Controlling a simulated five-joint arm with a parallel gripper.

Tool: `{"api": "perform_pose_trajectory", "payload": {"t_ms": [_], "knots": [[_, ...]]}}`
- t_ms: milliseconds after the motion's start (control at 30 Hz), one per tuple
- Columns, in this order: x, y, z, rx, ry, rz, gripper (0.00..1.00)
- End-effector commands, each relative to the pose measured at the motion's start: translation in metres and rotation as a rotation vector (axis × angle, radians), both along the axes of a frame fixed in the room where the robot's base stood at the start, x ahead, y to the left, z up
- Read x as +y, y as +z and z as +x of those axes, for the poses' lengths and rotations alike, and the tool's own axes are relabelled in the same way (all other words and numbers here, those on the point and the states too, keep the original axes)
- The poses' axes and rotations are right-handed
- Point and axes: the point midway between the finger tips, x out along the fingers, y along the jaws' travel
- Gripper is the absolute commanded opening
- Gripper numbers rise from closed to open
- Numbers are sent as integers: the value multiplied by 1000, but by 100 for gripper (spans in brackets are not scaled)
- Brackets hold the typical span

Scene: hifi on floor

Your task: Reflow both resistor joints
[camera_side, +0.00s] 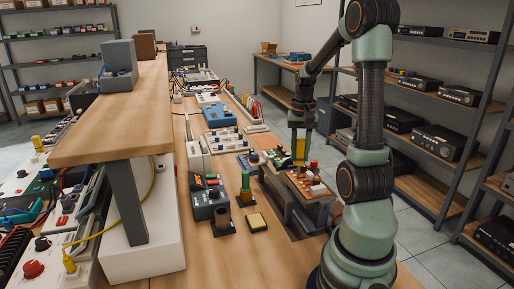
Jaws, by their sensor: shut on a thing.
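My gripper (301,128) is at the right of the bench, pointing down and shut on a yellow-handled tool (300,149), which looks like a soldering iron. The tool's tip is too small to make out. It is over or just behind an orange-brown circuit board (298,179) with red and white parts, raised on a dark fixture (274,198). The resistor and its joints are too small to tell apart. A dark station box (207,204) and a yellow sponge in a dark tray (256,222) are to the left of the board.
Two upright dark holders, one at the front (222,220) and one behind it (246,188), stand left of the fixture. Several instruments, including a blue box (218,115), line the bench behind. A raised wooden shelf (115,118) bounds the left. Bare bench (245,265) shows in front.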

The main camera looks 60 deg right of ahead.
Motion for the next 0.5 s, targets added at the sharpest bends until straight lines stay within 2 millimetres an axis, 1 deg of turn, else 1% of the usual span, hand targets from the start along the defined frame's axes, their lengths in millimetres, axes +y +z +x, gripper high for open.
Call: {"api": "perform_pose_trajectory", "payload": {"t_ms": [500], "knots": [[0, -5, 0, 0, 0, 0, 0]]}}
